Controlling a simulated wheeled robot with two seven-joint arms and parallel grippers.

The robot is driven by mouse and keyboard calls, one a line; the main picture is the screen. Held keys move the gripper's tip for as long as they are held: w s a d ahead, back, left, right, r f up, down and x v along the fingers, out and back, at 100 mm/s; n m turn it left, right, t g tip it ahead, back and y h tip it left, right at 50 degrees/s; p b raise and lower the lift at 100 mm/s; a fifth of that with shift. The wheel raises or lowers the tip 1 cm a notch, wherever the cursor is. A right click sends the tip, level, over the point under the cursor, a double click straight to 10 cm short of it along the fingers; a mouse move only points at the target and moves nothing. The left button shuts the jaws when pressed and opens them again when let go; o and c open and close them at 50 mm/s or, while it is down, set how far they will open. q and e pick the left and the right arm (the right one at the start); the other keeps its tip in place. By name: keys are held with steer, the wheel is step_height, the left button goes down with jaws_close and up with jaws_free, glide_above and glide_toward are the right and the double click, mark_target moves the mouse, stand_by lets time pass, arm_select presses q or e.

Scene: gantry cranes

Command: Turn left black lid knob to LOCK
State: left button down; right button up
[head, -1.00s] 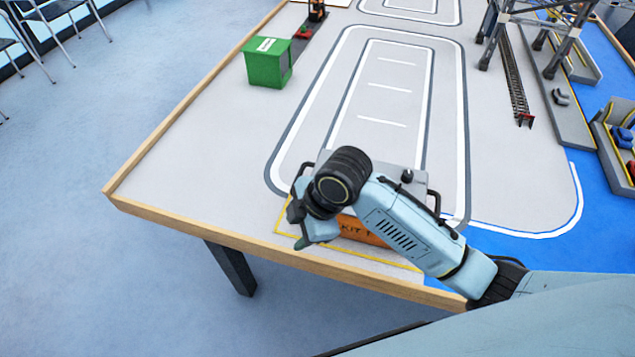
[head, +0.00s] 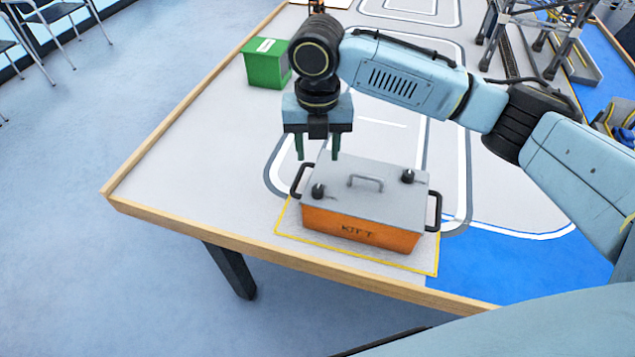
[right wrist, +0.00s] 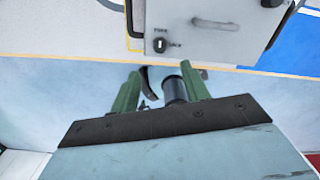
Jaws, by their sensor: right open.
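An orange box (head: 340,228) with a grey lid (head: 375,208) stands near the table's front edge. The left black lid knob (head: 318,190) is at the lid's left side; it also shows in the right wrist view (right wrist: 160,45), beside small lettering too small to read surely. A second black knob (head: 408,176) is at the lid's back right. My right gripper (head: 318,156) is open and empty, its fingers pointing down, above and apart from the left knob. It also shows in the right wrist view (right wrist: 160,75). My left gripper is not in view.
A grey handle (head: 366,182) rises from the middle of the lid. Black side handles (head: 302,180) stick out at both ends of the box. A green bin (head: 264,66) stands at the back left. The table left of the box is clear.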

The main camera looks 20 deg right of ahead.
mark_target(318, 188)
step_height(318, 188, down, 10)
steer(key=shift+f+b, duration=0.25)
steer(key=shift+b, duration=0.35)
steer(key=c, duration=1)
steer(key=shift+r+m+p, duration=0.2)
steer(key=shift+m+p, duration=0.2)
steer(key=shift+p, duration=0.5)
steer(key=m+p, duration=0.8)
steer(key=p, duration=0.2)
steer(key=shift+m+p, duration=0.3)
steer(key=shift+p, duration=0.1)
steer(key=m+p, duration=0.3)
steer(key=m, duration=0.1)
steer(key=shift+f+m+p, duration=0.15)
steer(key=shift+m+p, duration=1.3)
steer(key=shift+m, duration=0.75)
